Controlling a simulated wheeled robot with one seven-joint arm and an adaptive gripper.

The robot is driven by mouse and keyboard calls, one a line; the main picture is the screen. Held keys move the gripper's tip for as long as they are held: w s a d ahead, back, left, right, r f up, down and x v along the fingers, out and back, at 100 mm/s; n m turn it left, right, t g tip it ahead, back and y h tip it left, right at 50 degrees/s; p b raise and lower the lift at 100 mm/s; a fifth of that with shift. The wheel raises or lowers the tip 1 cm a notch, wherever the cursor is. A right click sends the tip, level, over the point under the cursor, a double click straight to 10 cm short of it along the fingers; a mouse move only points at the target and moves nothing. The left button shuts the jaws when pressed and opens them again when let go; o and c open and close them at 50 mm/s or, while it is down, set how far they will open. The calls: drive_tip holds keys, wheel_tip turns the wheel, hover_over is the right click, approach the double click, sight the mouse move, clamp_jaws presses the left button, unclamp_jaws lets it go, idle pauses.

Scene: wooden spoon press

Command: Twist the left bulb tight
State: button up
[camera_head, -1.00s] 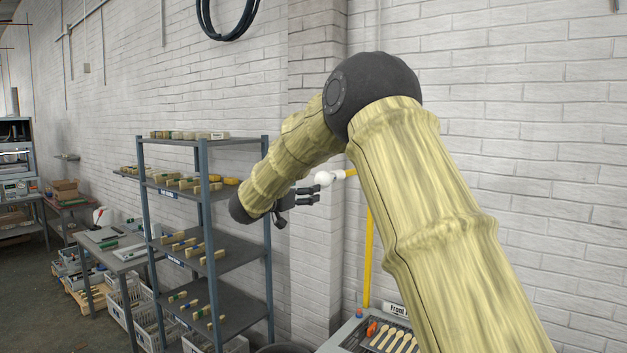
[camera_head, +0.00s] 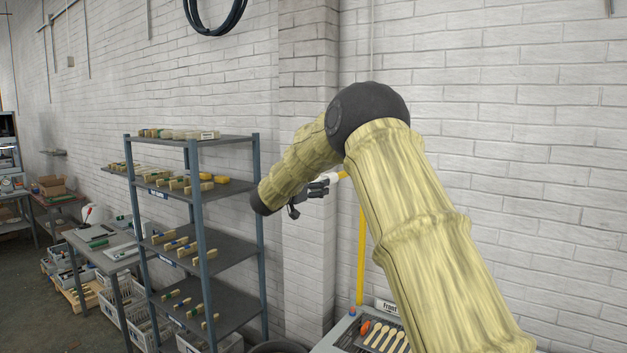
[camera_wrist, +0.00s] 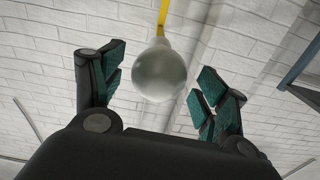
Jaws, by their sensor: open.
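A frosted, greyish round bulb (camera_wrist: 159,72) hangs at the end of a yellow arm (camera_wrist: 164,14) in the wrist view. My gripper (camera_wrist: 158,88) is open, with its green-padded fingers apart on either side of the bulb. Gaps show between the bulb and both fingers, so I see no grip on it. In the head view my gripper (camera_head: 322,186) is small, beside the top of the yellow post (camera_head: 361,255), and the bulb is mostly hidden there.
A grey shelf rack (camera_head: 215,252) with wooden pieces stands left of my gripper. A press table (camera_head: 340,335) with wooden spoons (camera_head: 385,337) is below. A white brick wall (camera_head: 490,110) is behind.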

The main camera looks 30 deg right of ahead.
drive_tip(key=shift+s+d+r, duration=0.2)
drive_tip(key=shift+d, duration=0.15)
drive_tip(key=shift+w+f, duration=0.3)
drive_tip(key=shift+w, duration=0.15)
drive_tip(key=shift+s+r, duration=0.2)
drive_tip(key=shift+s, duration=0.05)
drive_tip(key=c, duration=1)
drive_tip(key=shift+c, duration=0.2)
